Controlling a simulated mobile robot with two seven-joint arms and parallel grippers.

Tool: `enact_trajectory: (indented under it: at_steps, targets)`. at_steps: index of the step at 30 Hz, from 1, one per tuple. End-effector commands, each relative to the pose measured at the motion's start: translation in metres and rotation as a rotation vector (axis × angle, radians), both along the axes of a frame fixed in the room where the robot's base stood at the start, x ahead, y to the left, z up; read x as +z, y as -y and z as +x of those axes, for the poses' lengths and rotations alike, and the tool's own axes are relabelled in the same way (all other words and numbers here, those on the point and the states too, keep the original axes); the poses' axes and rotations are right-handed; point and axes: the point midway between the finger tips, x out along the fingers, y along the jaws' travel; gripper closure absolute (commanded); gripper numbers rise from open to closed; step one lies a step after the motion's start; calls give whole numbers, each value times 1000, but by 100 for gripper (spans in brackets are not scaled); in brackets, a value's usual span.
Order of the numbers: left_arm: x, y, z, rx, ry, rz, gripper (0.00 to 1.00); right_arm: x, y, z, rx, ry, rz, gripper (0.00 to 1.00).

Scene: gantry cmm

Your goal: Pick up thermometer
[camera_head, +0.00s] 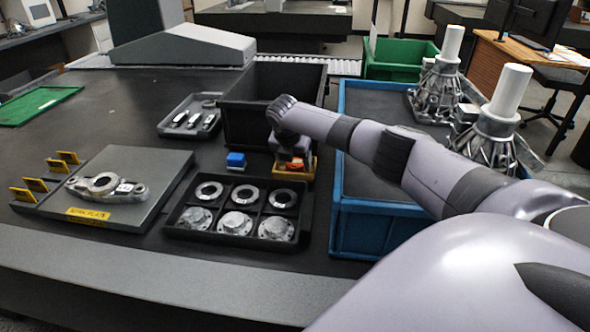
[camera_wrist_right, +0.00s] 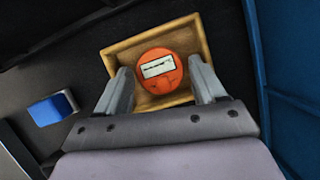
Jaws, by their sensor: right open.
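The thermometer (camera_wrist_right: 160,80) appears to be the round orange device with a pale rectangular display. It lies in a small wooden tray (camera_wrist_right: 122,55). In the head view a bit of orange (camera_head: 297,163) shows in the tray (camera_head: 284,174), mostly hidden by my right gripper (camera_head: 292,156). In the wrist view my right gripper (camera_wrist_right: 160,66) is open, with one finger on each side of the thermometer. I cannot tell whether the fingers touch it. My left gripper is not in view.
A blue block (camera_head: 236,160) lies left of the wooden tray. A black tray of metal rings and flanges (camera_head: 233,210) is in front. A black bin (camera_head: 236,118) stands behind, and a tall blue crate (camera_head: 358,230) stands close on the right.

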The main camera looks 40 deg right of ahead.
Motion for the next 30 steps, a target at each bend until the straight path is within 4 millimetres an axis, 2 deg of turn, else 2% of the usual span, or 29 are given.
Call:
enact_trajectory:
  at_steps: [9, 10, 14, 24, 30]
  targets:
    - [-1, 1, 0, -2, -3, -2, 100, -4, 2, 1, 0, 1, 0, 31]
    - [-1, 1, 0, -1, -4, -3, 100, -4, 2, 1, 0, 1, 0, 34]
    - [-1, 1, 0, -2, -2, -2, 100, -4, 2, 1, 0, 0, -1, 76]
    - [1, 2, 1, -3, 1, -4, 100, -2, 2, 1, -1, 2, 0, 76]
    - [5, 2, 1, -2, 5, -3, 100, 17, 2, 2, 1, 3, -1, 76]
